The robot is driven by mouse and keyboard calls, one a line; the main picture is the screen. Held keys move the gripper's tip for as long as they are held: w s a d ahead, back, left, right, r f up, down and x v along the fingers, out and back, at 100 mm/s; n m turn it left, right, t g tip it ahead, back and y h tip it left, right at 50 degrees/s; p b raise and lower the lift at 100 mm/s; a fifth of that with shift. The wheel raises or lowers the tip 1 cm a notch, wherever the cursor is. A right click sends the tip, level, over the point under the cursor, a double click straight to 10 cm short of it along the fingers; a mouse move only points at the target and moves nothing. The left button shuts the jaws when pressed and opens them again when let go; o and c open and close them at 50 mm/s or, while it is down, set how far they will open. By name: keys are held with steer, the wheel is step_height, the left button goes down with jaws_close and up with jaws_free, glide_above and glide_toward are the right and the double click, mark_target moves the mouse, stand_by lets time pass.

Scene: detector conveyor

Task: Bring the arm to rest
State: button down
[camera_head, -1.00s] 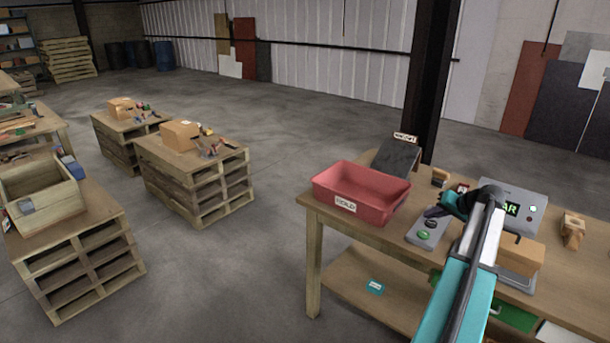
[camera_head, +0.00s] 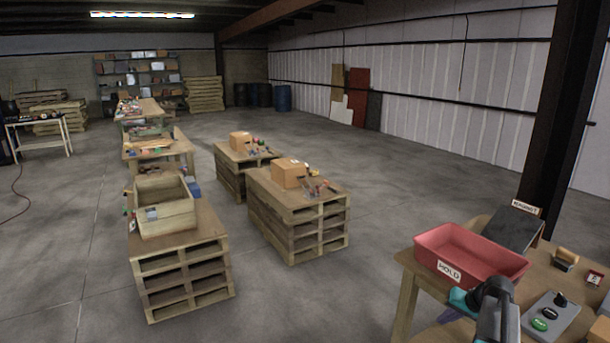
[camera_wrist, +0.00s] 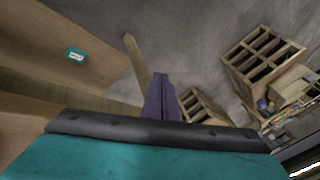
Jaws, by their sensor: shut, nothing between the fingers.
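My arm (camera_head: 495,310) shows at the lower right of the head view, in front of the red bin. My gripper (camera_wrist: 161,97) is in the wrist view, its dark purple fingers together with nothing between them. In the head view only a bit of purple shows at the left of the arm, near the table's front edge. The gripper is over the floor gap beside the wooden table (camera_wrist: 60,92), apart from any object. The fingers point toward the pallets.
The red bin (camera_head: 490,270) labelled HOLD stands on the table's left end. A grey button box (camera_head: 562,318) and a dark slanted panel (camera_head: 512,228) are near it. Pallet stacks (camera_head: 185,285) stand to the left. Open floor (camera_head: 330,290) lies between pallets and table.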

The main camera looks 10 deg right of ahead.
steer(key=s+a+f+n+g, duration=0.2)
steer(key=a+f, duration=0.3)
steer(key=a, duration=1)
steer(key=s+a+f+n+g+h, duration=0.1)
steer(key=s+a+f+n+g, duration=0.3)
steer(key=a, duration=1)
steer(key=s+a+f+n, duration=0.1)
steer(key=a+f, duration=0.5)
steer(key=a, duration=0.9)
steer(key=s+f+g+b, duration=0.1)
steer(key=s+f+g, duration=0.2)
steer(key=s+f, duration=0.7)
steer(key=s+f+g+b, duration=0.1)
steer(key=s+f+g, duration=0.1)
steer(key=s+f, duration=0.9)
steer(key=s, duration=0.4)
steer(key=shift+s+g+h+b, duration=0.3)
steer(key=shift+s+g+b, duration=0.05)
steer(key=shift+s+g, duration=0.05)
steer(key=shift+d, duration=0.15)
